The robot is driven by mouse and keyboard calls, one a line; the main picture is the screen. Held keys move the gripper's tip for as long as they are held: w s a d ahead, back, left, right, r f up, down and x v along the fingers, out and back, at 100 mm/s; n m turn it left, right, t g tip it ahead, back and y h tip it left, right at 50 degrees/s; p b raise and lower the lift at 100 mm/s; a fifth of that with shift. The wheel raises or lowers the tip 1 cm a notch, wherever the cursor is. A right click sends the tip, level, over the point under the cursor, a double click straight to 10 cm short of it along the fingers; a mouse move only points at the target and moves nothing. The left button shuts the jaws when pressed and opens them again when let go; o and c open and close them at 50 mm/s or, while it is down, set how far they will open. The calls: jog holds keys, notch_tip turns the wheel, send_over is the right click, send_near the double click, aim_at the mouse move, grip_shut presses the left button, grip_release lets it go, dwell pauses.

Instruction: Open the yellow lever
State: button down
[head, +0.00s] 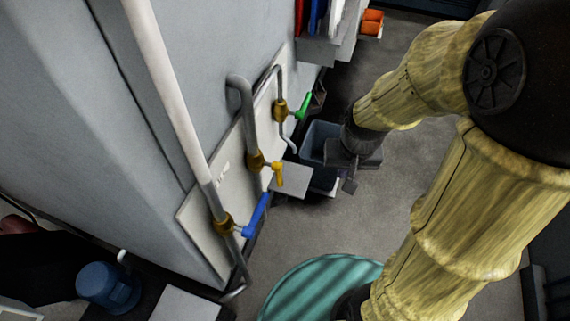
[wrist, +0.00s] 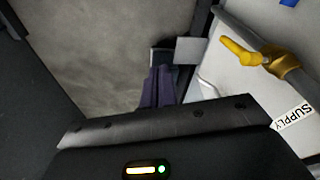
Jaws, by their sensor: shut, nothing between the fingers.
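The yellow lever (head: 279,173) sits on a brass valve body (head: 256,161) on the middle pipe of a pale wall panel. In the wrist view the yellow lever (wrist: 238,51) is at the upper right, sticking out leftward from its valve. My gripper (head: 349,186) hangs to the right of the lever in the head view, apart from it. In the wrist view my gripper's fingers (wrist: 158,86) are together and empty, to the left of the lever. The valve's far side is hidden.
A green lever (head: 303,106) and a blue lever (head: 256,214) sit on valves either side of the yellow one. A blue-grey bin (head: 318,143) stands behind my gripper. A "SUPPLY" label (wrist: 292,117) is on the panel. Grey floor is open beyond.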

aim_at(278, 175)
jog(key=w+a+f+m+g+y+p, duration=0.1)
jog(key=w+a+m+g+p, duration=0.2)
jog(key=w+a, duration=0.7)
jog(key=w+m, duration=0.2)
jog(key=w, duration=0.2)
jog(key=shift+a+f+m+p, duration=0.3)
jog(key=shift+w, duration=0.1)
jog(key=shift+f, duration=0.1)
jog(key=s+a+f+p, duration=0.3)
jog(key=s+f, duration=0.1)
jog(key=f, duration=0.6)
jog(key=shift+f, duration=0.15)
jog(key=shift+s, duration=0.15)
